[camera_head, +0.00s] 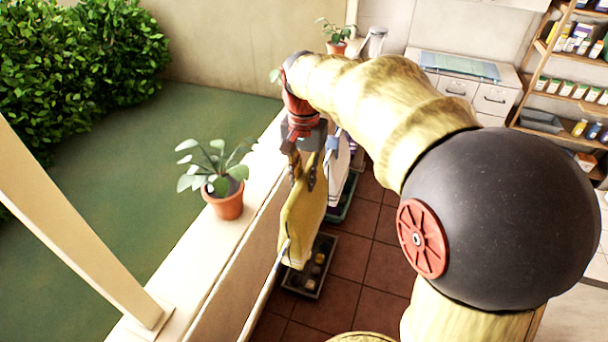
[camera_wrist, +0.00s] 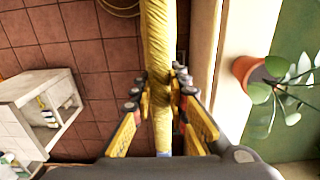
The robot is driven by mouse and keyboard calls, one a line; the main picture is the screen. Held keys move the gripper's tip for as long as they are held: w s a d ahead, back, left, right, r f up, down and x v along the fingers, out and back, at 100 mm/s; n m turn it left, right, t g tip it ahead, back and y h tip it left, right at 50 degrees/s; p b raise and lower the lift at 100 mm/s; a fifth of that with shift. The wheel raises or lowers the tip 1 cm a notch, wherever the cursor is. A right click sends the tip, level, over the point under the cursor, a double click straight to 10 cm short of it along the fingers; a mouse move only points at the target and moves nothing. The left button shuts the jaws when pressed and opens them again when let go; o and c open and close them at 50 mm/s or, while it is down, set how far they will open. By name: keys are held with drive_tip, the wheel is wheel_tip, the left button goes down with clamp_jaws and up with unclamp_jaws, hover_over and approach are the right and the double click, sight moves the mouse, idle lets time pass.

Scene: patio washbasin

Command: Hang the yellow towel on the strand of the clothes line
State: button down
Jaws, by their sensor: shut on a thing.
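The yellow towel (camera_head: 303,222) hangs below my gripper (camera_head: 304,175) beside the low wall in the head view. My gripper is shut on it near its top. In the wrist view the towel (camera_wrist: 160,45) runs as a narrow yellow strip between the fingers of my gripper (camera_wrist: 160,88). A pale thin strand (camera_head: 264,289), seemingly the clothes line, runs from the bottom edge of the head view up to the towel's lower left edge. I cannot tell whether they touch. The strand's far part is hidden behind the towel and gripper.
A potted plant (camera_head: 226,203) stands on the wall ledge, left of my gripper. A whitish cloth (camera_head: 339,170) hangs just beyond the towel. A dark tray (camera_head: 310,268) lies on the tiled floor below. A white cabinet (camera_wrist: 38,108) shows at left in the wrist view.

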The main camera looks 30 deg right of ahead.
drive_tip(key=shift+f+b, duration=2.95)
drive_tip(key=shift+f, duration=2.75)
drive_tip(key=c, duration=1.7)
unclamp_jaws()
drive_tip(key=shift+o, duration=0.2)
wheel_tip(320, 180, up, 9)
drive_tip(key=p, duration=0.7)
drive_tip(key=shift+f, duration=0.1)
